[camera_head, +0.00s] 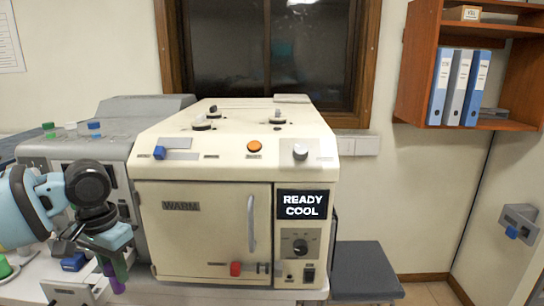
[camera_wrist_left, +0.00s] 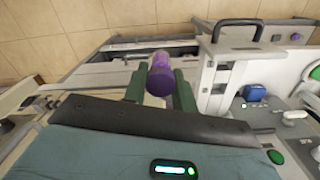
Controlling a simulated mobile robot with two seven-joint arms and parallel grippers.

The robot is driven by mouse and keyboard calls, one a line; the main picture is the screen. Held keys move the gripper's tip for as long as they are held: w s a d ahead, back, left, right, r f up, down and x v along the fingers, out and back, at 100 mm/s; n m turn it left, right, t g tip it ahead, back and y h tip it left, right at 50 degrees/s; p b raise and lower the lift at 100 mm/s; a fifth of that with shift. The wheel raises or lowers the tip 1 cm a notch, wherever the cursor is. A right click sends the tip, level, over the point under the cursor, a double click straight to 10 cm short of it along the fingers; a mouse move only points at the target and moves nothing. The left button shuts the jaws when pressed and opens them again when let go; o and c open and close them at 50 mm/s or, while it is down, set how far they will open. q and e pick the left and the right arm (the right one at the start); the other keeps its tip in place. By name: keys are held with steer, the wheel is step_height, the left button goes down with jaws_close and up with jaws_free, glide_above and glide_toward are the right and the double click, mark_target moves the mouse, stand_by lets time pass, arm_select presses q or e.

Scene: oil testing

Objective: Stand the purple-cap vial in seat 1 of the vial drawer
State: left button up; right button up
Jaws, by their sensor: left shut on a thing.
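The purple-cap vial (camera_head: 118,285) shows at the lower left of the head view, just below my left gripper (camera_head: 115,268). In the left wrist view its purple end (camera_wrist_left: 164,84) sits between the two dark green fingers of my left gripper (camera_wrist_left: 160,74). My left gripper is shut on the vial and holds it in front of the cream machine's left side. Most of the vial's body is hidden by the fingers. I cannot clearly make out the vial drawer or seat 1. My right gripper is in neither view.
A cream machine (camera_head: 200,255) reading "READY COOL" fills the middle. A grey unit (camera_head: 60,150) with green, white and blue caps stands at its left. A white fixture (camera_head: 68,290) lies below my left arm. The wrist view shows a white frame with a black handle (camera_wrist_left: 246,23).

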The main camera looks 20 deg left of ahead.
arm_select(q)
steer(key=w+d+f, duration=0.2)
steer(key=d+f, duration=0.1)
steer(key=d, duration=0.5)
steer(key=w+d+f, duration=0.2)
steer(key=d+f, duration=0.1)
steer(key=d, duration=0.6)
steer(key=w+d+f, duration=0.2)
steer(key=d+f, duration=0.1)
steer(key=d, duration=0.6)
steer(key=shift+m, duration=0.4)
steer(key=shift+a, duration=0.15)
